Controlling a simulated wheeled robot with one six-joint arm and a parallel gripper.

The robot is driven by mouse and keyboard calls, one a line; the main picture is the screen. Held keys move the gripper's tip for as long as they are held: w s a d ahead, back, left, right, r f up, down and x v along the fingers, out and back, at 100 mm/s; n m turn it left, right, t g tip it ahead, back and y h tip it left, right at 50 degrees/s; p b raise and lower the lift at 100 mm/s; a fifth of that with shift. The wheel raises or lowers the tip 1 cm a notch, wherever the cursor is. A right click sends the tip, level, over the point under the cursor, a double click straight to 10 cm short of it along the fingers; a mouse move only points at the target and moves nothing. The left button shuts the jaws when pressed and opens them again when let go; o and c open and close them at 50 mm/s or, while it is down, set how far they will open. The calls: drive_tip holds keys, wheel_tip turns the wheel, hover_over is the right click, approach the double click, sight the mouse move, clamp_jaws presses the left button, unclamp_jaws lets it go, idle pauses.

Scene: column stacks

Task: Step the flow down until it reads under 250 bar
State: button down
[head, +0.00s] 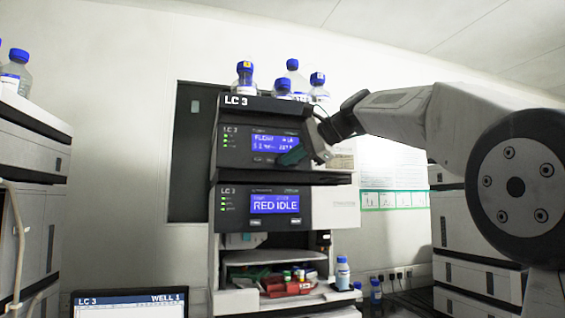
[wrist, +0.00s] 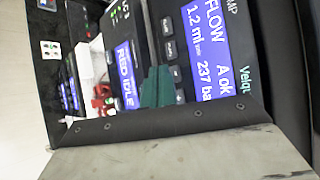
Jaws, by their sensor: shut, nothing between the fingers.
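The LC 3 pump module carries a blue flow display (head: 275,144). In the wrist view the display (wrist: 205,50) reads FLOW, A ok, 1.2 ml and 237 ba, with the last letter cut off. A row of small dark buttons (wrist: 169,48) runs along the display's edge. My gripper (head: 290,157) has teal fingers, is shut and empty, and is at the lower right of the pump panel. In the wrist view my gripper (wrist: 160,88) lies over the panel beside the lower buttons and hides part of it. I cannot tell whether it touches a button.
Below the pump, another LC 3 module has a display reading RED IDLE (head: 275,204). Blue-capped bottles (head: 245,76) stand on top of the stack. An open bay with red items (head: 290,284) is lower down. Another stack (head: 35,150) stands left, and a screen (head: 130,304) is at front left.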

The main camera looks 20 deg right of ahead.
drive_tip(key=shift+s, duration=2.55)
drive_tip(key=s+d+f+n+g+h, duration=0.1)
drive_tip(key=s+f+n+g+h, duration=0.15)
drive_tip(key=f, duration=0.75)
drive_tip(key=s+d+f+n+g+h, duration=0.1)
drive_tip(key=s+f+n+g, duration=0.2)
drive_tip(key=f, duration=0.6)
drive_tip(key=s+f+n+g+h, duration=0.1)
drive_tip(key=s+f+n, duration=0.3)
drive_tip(key=s+f, duration=0.9)
drive_tip(key=s+f+n+g+h, duration=0.2)
drive_tip(key=s+f+n+h, duration=0.2)
drive_tip(key=s+f, duration=0.9)
drive_tip(key=s, duration=0.4)
drive_tip(key=shift+s, duration=0.2)
